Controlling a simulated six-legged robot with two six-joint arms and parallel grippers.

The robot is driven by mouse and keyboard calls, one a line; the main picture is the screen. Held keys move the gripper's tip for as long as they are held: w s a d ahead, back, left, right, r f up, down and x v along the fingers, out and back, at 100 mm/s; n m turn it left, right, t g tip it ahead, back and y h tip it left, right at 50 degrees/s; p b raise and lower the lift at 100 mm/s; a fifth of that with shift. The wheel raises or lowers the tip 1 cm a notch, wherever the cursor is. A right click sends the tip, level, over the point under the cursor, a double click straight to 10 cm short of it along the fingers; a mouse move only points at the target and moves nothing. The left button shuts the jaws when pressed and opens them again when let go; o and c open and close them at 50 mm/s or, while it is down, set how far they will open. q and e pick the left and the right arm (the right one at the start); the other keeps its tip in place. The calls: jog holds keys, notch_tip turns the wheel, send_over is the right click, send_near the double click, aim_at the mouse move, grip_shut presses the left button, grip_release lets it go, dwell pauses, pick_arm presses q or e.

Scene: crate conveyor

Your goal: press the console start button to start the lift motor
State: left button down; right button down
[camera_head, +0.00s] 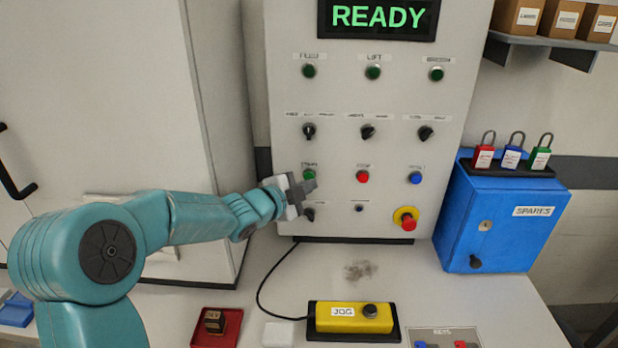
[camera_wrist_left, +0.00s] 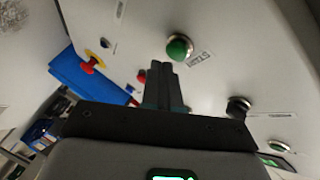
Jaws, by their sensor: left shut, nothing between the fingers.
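The grey console (camera_head: 400,100) stands upright behind the table, and its display (camera_head: 378,17) reads READY in green. The green start button (camera_head: 309,174) is at the left of the lower button row. In the left wrist view the green button (camera_wrist_left: 179,47) shows with its label, just beyond my fingertips. My left gripper (camera_head: 313,183) is shut and empty, close in front of the panel by the start button. Its fingers (camera_wrist_left: 162,68) are together in the left wrist view. I cannot tell contact; the button looks apart from them. My right gripper is not in view.
A red stop button (camera_head: 362,176), a blue button (camera_head: 415,177) and a yellow-ringed emergency stop (camera_head: 405,219) lie to the right. A yellow JOG box (camera_head: 340,318) and a red tray (camera_head: 230,318) are on the table. A blue SPARES box (camera_head: 500,220) stands right.

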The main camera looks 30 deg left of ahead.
pick_arm(q)
jog(key=shift+w+a, duration=0.2)
jog(key=shift+w, duration=0.05)
jog(key=shift+w+a+p, duration=0.2)
jog(key=shift+w+p, duration=0.1)
jog(key=shift+w, duration=0.05)
dwell(0.6)
dwell(0.4)
jog(key=shift+s+d+b, duration=0.45)
jog(key=shift+s+b, duration=0.25)
jog(key=shift+b, duration=0.05)
jog(key=shift+f, duration=0.1)
